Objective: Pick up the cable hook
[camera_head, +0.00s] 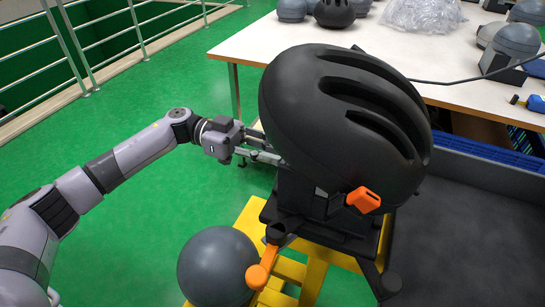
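I cannot make out a cable hook for certain. A black helmet (340,120) sits on a dark mount (310,200) on a yellow stand (315,275). An orange part (364,199) shows at the helmet's lower front, and an orange-ended lever (261,271) is below it. My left gripper (262,147) is at the helmet's left side, its two fingers apart and pointing right. Its fingertips are close to the helmet and partly hidden by it; I see nothing between them. My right gripper is not in view.
A grey ball (217,267) is at the stand's lower left. A white table (465,75) behind holds grey domes, clear plastic (422,15) and a black cable (455,82). A dark grey surface (470,240) lies at the right. Green floor (150,220) is open at left.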

